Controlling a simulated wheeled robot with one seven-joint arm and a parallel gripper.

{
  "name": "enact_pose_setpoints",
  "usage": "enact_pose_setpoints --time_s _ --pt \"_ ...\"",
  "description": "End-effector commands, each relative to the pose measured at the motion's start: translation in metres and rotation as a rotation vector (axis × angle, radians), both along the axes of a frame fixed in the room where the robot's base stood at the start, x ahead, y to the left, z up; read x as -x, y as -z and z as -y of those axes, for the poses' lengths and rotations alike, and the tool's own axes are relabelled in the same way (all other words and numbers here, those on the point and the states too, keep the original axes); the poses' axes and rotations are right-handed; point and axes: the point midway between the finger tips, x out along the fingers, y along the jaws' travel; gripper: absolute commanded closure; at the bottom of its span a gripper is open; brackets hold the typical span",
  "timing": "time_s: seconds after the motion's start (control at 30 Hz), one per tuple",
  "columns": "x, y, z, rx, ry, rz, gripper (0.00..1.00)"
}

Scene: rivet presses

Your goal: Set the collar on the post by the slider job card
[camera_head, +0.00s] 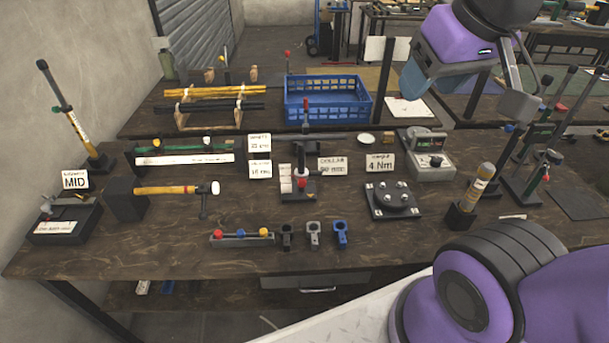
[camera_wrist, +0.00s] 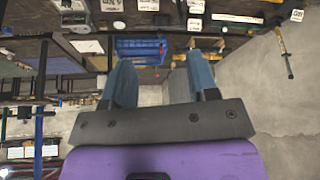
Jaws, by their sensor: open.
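Three small ring-ended collars stand in a row at the table's front: a black one (camera_head: 287,235), a grey one (camera_head: 313,233) and a blue one (camera_head: 340,233). A card reading MID (camera_head: 75,180), its small heading unreadable, stands at the left beside a tall post with a yellow sleeve (camera_head: 88,142). Another card (camera_head: 332,165), seemingly headed COLLAR, stands right of a red-topped upright press (camera_head: 303,150). I cannot tell which card is the slider one. My gripper (camera_wrist: 160,62) is open and empty, high above the right part of the bench.
A tray with coloured knobs (camera_head: 242,238) lies left of the collars. A blue crate (camera_head: 325,100) stands at the back. A round plate fixture (camera_head: 393,199), a 4 Nm card (camera_head: 380,162) and a yellow-topped cylinder (camera_head: 472,190) stand at the right.

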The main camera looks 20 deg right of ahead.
Motion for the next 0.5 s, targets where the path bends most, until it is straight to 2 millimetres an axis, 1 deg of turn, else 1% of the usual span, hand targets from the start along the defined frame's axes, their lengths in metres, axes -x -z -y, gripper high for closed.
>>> enact_pose_setpoints --time_s 0.03,0.07,0.1,0.17,0.27,0.37,0.5 --pt "0.000 0.000 0.000 0.000 0.000 0.000 0.48" --pt "0.000 0.000 0.000 0.000 0.000 0.000 0.55" --pt "-0.001 0.000 0.000 -0.003 0.002 -0.002 0.57" --pt "-0.004 0.001 -0.001 -0.015 0.009 -0.008 0.57" --pt "-0.015 0.003 -0.003 -0.060 0.044 -0.033 0.57" --pt "-0.034 0.008 -0.006 -0.137 0.108 -0.075 0.57" --pt "-0.066 0.019 -0.010 -0.258 0.227 -0.143 0.57"
